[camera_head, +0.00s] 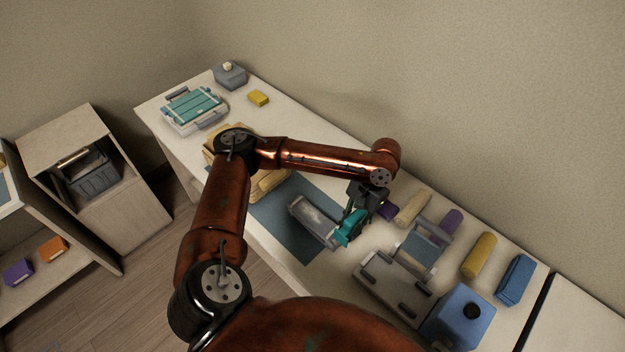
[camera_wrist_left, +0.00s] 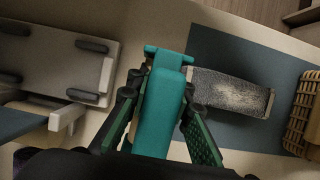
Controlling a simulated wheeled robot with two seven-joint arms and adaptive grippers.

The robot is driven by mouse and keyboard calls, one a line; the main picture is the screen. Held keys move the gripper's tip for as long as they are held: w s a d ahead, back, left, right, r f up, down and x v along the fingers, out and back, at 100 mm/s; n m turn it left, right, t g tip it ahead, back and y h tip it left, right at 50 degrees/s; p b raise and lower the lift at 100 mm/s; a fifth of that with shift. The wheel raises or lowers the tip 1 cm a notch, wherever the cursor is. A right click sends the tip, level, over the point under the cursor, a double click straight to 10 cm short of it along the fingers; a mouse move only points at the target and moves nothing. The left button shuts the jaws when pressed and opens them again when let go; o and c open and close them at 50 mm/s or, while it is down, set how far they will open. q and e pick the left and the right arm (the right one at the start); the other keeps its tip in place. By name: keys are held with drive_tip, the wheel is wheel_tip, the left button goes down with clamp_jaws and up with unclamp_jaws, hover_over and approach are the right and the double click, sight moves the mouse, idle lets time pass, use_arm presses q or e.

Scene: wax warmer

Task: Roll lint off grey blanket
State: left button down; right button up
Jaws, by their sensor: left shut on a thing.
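My left gripper (camera_head: 361,205) is shut on a teal T-shaped tool (camera_head: 350,228), apparently the lint roller. In the left wrist view the tool (camera_wrist_left: 162,105) stands between the fingers of the gripper (camera_wrist_left: 160,110). A grey piece (camera_head: 313,220) with pale ends, apparently the blanket, lies on a blue-grey mat (camera_head: 290,227) just left of the tool. In the wrist view its surface (camera_wrist_left: 230,93) is speckled with white. I cannot tell whether the tool touches it. My right gripper is out of view.
To the right are a grey tray with dark pads (camera_head: 395,283), a blue box (camera_head: 462,317), and yellow (camera_head: 479,255) and purple rolls. A woven tan thing (camera_head: 268,184) is partly behind my arm. A teal-lidded case (camera_head: 193,107) stands at the far left end.

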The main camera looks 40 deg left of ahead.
use_arm(q)
drive_tip(key=a+r+m+p, duration=0.1)
drive_tip(key=a+p, duration=0.1)
drive_tip(key=p, duration=0.1)
drive_tip(key=a+m+y+p, duration=0.1)
drive_tip(key=a+m+p, duration=0.1)
drive_tip(key=a+p, duration=0.1)
drive_tip(key=w+a+r+m+y+p, duration=0.1)
drive_tip(key=a+m+p, duration=0.1)
drive_tip(key=p, duration=0.1)
drive_tip(key=shift+a+r+t, duration=0.25)
drive_tip(key=shift+r+t, duration=0.05)
drive_tip(key=shift+t, duration=0.1)
drive_tip(key=s+a+r+m+t+y+p, duration=0.1)
drive_tip(key=a+m+t+p, duration=0.1)
drive_tip(key=a+m+p, duration=0.5)
drive_tip(key=shift+a+r+m+y+p, duration=0.2)
drive_tip(key=shift+a+m+y+p, duration=0.15)
drive_tip(key=shift+a+p, duration=0.8)
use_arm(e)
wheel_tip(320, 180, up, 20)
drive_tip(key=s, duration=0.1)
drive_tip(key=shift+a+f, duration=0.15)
use_arm(q)
drive_tip(key=shift+s, duration=0.1)
